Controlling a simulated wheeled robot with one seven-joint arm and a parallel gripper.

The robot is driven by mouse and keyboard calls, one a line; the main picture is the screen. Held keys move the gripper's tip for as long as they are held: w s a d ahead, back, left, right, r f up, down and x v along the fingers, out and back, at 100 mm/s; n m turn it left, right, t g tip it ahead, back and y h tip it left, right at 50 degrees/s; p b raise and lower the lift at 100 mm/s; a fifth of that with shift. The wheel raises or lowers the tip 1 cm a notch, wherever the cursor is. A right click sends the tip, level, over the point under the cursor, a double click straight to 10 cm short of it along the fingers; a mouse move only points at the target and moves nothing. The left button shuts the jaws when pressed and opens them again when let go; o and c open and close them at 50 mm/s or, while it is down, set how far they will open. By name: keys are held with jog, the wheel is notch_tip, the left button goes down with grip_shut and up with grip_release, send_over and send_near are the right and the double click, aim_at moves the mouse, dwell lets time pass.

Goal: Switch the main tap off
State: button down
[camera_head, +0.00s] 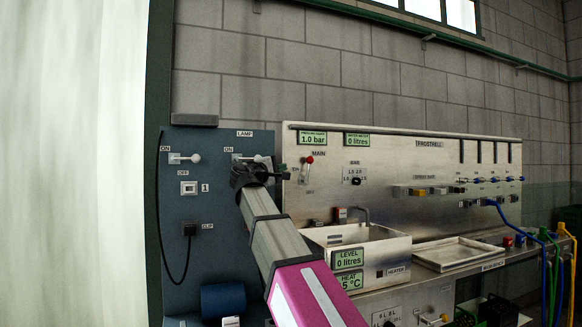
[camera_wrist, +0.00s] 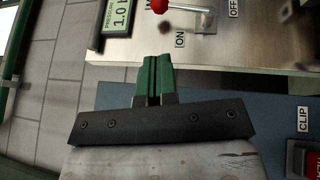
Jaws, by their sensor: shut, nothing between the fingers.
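The main tap (camera_head: 309,160) is a small lever with a red knob below the word MAIN on the steel panel. In the head view its knob points up. The wrist view shows the red knob (camera_wrist: 158,5) at the top edge, with its grey lever running right, near an ON label and an OFF label; the picture's edge cuts it. My gripper (camera_head: 268,172) is in front of the blue board's right edge, left of the tap. In the wrist view its green fingers (camera_wrist: 153,62) are together and empty, apart from the knob.
The pressure display (camera_head: 312,138) reads 1.0 bar; the water meter display (camera_head: 357,140) reads 0 litres. The blue board (camera_head: 215,255) carries white-knobbed levers. A steel sink (camera_head: 350,238) and a tray (camera_head: 458,253) project below the panel. A pale curtain-like surface (camera_head: 75,160) fills the left.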

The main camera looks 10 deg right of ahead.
aim_at(307, 161)
jog(key=x, duration=1.3)
jog(key=shift+d+r, duration=0.1)
